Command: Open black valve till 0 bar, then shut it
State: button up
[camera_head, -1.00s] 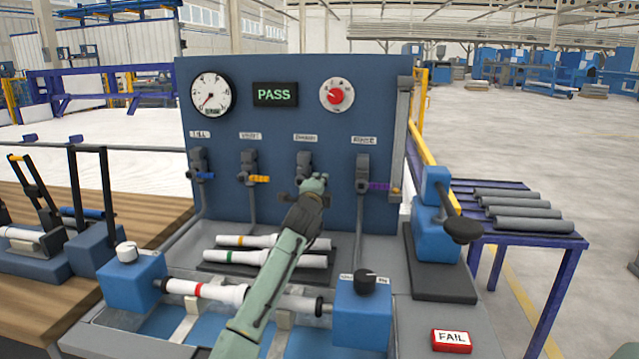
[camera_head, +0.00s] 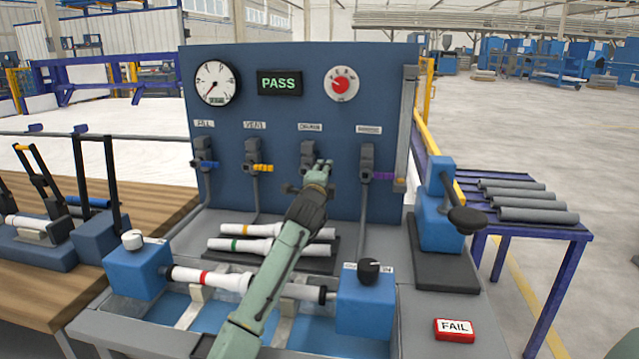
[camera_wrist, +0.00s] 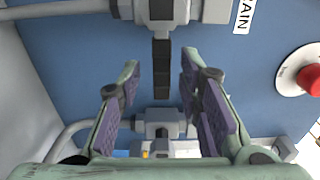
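The black valve (camera_head: 309,154) is the third valve on the blue panel, under the DRAIN label. In the wrist view its black handle (camera_wrist: 161,70) extends from the grey valve body (camera_wrist: 162,14) toward the neighbouring valve. My gripper (camera_head: 324,166) is in front of this valve, partly covering it and its handle. In the wrist view my gripper (camera_wrist: 160,82) is open, with one finger on each side of the handle and gaps between. The round gauge (camera_head: 215,83) has its needle pointing lower left; its exact reading is too small to tell.
A blue-handled valve (camera_head: 205,164) and a yellow-handled valve (camera_head: 259,168) are to the left; a purple-handled valve (camera_head: 382,176) is close on the right. The display (camera_head: 279,83) shows PASS. White pipes (camera_head: 270,246) lie below my arm.

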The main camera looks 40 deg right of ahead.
jog(key=v, duration=1.1)
